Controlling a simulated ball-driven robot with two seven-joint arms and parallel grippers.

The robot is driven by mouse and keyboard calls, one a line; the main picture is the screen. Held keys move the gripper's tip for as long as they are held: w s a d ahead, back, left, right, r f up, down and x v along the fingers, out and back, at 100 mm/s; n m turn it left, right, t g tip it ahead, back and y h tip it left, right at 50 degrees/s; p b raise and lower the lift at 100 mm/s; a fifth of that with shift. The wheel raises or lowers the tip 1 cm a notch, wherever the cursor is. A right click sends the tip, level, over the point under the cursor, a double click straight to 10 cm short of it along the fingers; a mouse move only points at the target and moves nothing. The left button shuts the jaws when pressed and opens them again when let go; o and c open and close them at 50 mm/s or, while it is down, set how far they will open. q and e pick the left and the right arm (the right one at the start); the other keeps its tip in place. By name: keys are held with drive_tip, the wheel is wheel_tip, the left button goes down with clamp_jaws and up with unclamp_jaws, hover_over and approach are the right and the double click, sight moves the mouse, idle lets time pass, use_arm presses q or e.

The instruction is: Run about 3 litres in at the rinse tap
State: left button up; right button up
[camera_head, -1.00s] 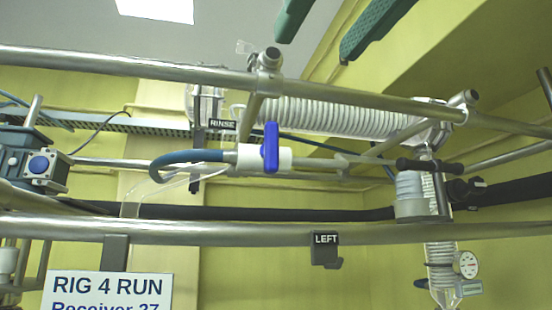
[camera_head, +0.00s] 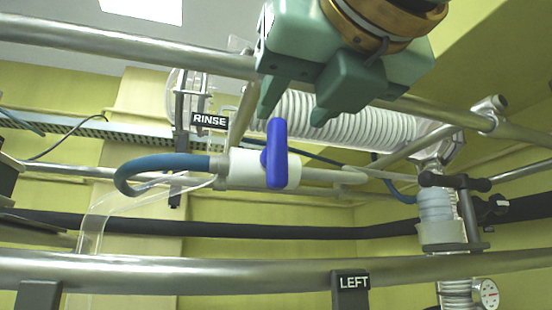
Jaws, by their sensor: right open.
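The rinse tap is a white valve body (camera_head: 243,168) with a blue lever handle (camera_head: 277,153), standing upright across the pipe. A black label reading RINSE (camera_head: 209,121) is just above and left of it. A blue hose (camera_head: 150,170) curves from the tap's left end. My right gripper (camera_head: 292,112) reaches down from the top, green, with its two fingers apart and empty. Its left fingertip is close to the top of the blue handle; I cannot tell whether they touch. My left gripper is not in view.
Steel rails run across above (camera_head: 130,46) and below (camera_head: 200,272) the tap. A coiled glass condenser (camera_head: 350,122) lies behind the gripper. A LEFT label (camera_head: 354,283) hangs on the lower rail. A pressure gauge (camera_head: 486,293) is at the lower right.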

sight(280, 127)
drive_tip(key=p+x, duration=0.1)
drive_tip(key=x, duration=0.4)
drive_tip(key=shift+w+r+p, duration=0.15)
drive_tip(key=shift+w+p, duration=0.05)
drive_tip(key=shift+p, duration=0.2)
drive_tip(key=shift+w+a, duration=0.25)
drive_tip(key=shift+w, duration=0.2)
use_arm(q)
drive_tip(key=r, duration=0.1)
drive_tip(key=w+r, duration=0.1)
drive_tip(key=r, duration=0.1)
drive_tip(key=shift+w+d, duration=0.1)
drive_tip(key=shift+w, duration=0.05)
use_arm(e)
drive_tip(key=shift+w, duration=0.2)
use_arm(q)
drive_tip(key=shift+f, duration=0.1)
use_arm(e)
clamp_jaws()
